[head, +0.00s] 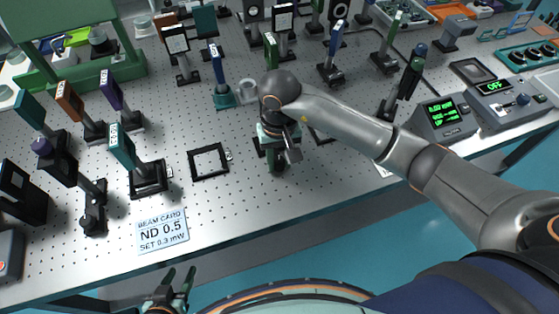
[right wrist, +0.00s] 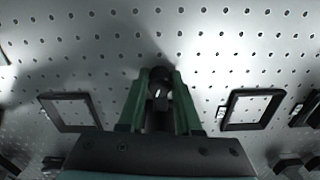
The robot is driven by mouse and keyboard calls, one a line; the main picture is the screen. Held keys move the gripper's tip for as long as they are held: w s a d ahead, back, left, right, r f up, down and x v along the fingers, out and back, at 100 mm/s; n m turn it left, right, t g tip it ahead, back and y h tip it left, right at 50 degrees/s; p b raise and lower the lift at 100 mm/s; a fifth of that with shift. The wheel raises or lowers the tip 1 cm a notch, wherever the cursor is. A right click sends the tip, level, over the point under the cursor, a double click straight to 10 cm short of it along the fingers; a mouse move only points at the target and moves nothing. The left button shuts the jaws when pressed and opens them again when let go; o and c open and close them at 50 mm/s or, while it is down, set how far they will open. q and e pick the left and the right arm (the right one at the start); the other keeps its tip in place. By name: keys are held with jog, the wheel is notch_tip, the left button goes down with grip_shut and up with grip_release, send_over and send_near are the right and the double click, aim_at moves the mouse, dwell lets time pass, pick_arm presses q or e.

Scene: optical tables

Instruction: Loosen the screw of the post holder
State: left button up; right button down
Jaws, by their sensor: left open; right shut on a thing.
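My right gripper (head: 276,166) points down over the middle of the perforated table. In the right wrist view its green fingers (right wrist: 158,88) are shut on a small black screw (right wrist: 160,76) with a pale mark near it. A dark body, seemingly the post holder (right wrist: 158,118), shows below the screw between the fingers. In the head view my wrist and gripper hide most of the holder and the screw. My left gripper (head: 180,284) is open and empty, low in front of the table's front edge.
Square black frames lie beside the gripper; one (head: 208,162) is at its left. A card reading ND 0.5 (head: 162,232) lies near the front edge. Labelled optics on posts (head: 122,148) stand left. A meter (head: 441,117) stands right. The front middle of the table is clear.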

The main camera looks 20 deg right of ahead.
aim_at(279, 161)
jog(key=shift+w+m+b, duration=0.15)
jog(key=shift+m+b, duration=0.15)
jog(key=shift+b, duration=0.35)
jog(key=shift+m, duration=0.3)
jog(key=c, duration=0.6)
grip_release()
jog(key=shift+r, duration=0.1)
notch_tip(279, 161, up, 12)
jog(key=b, duration=0.1)
jog(key=shift+r, duration=0.2)
